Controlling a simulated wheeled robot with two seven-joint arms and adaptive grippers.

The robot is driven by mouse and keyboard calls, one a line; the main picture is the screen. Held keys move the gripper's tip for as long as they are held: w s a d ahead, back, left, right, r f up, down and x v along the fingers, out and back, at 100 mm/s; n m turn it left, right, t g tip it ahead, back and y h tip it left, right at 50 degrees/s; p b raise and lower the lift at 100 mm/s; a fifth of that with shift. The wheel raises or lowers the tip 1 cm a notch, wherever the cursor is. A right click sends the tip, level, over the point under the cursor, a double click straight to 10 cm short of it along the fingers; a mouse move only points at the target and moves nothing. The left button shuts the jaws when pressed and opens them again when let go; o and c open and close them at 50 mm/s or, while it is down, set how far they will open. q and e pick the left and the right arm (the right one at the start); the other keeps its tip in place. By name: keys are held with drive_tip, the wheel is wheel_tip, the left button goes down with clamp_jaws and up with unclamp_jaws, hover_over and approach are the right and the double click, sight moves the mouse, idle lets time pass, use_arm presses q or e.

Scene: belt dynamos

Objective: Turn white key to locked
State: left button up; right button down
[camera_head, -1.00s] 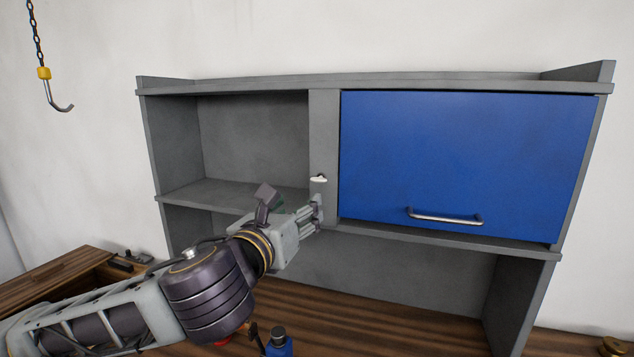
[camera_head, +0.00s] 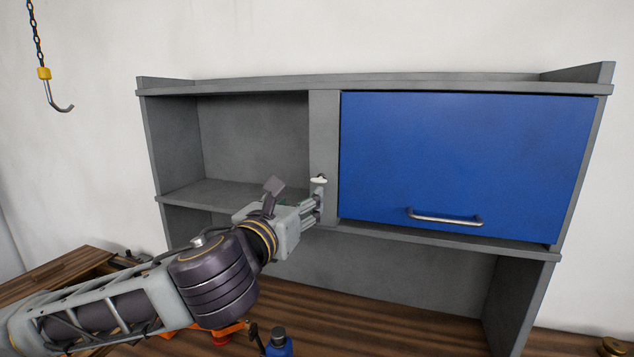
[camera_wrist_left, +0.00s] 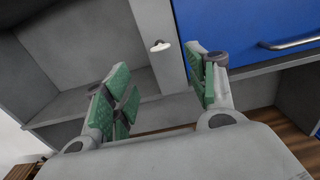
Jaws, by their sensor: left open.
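The white key (camera_head: 319,180) sits on the grey upright post between the open shelf and the blue door. It also shows in the left wrist view (camera_wrist_left: 159,46), above and between the fingers. My left gripper (camera_head: 316,207) is just below the key in the head view. In the left wrist view my left gripper (camera_wrist_left: 165,88) is open, with green pads spread apart and nothing between them. It looks apart from the key. My right gripper is not in view.
The blue door (camera_head: 465,160) with its metal handle (camera_head: 445,217) is closed, right of the post. The grey cabinet (camera_head: 225,82) has open, empty shelves at left. A blue bottle (camera_head: 279,346) stands on the wooden worktop below. A hook (camera_head: 60,103) hangs at upper left.

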sight(317, 182)
use_arm(q)
drive_tip(key=p+x, duration=0.1)
drive_tip(key=x, duration=0.8)
drive_tip(key=shift+p, duration=0.35)
drive_tip(key=shift+p+x, duration=0.3)
drive_tip(key=shift+x, duration=1.3)
drive_tip(key=c, duration=0.9)
drive_tip(key=shift+c, duration=0.6)
